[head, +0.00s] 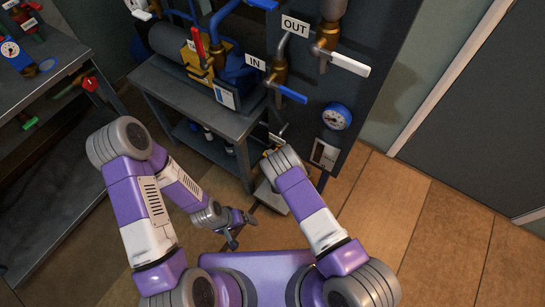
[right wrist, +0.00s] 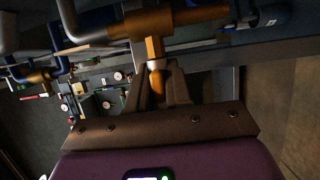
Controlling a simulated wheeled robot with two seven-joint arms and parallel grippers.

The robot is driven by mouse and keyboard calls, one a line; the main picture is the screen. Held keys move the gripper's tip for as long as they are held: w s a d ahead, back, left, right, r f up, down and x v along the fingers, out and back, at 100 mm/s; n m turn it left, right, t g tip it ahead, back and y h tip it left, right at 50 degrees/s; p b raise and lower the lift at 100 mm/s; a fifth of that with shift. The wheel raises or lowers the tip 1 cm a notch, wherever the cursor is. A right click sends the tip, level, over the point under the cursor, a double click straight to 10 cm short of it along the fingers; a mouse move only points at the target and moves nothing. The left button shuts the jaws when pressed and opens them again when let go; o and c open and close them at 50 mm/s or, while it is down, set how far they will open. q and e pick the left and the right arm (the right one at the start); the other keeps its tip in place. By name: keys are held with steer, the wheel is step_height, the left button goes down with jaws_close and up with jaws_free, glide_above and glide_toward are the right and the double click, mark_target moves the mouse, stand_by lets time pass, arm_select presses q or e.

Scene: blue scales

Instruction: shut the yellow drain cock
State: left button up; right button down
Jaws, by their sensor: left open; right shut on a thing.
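The yellow drain cock's handle (right wrist: 153,48) shows in the right wrist view, below a brass pipe fitting (right wrist: 178,20). My right gripper (right wrist: 160,78) is shut on this handle, with one finger on each side of it. The handle points from the fitting toward the gripper. In the head view my right arm hides the cock and the right gripper, at the foot of the dark panel. My left gripper (head: 238,230) is open and empty, low over the floor, left of my right arm and apart from the cock.
The dark panel (head: 375,40) carries a blue lever (head: 292,95), a white lever (head: 350,64) and a blue gauge (head: 337,117). A grey bench (head: 190,110) with a pump and a red lever (head: 198,42) stands left of it. Wooden floor (head: 440,240) is free at right.

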steer(key=shift+a, duration=0.15)
steer(key=c, duration=1.2)
jaws_free()
steer(key=shift+p+v, duration=2.75)
steer(key=shift+v, duration=1.05)
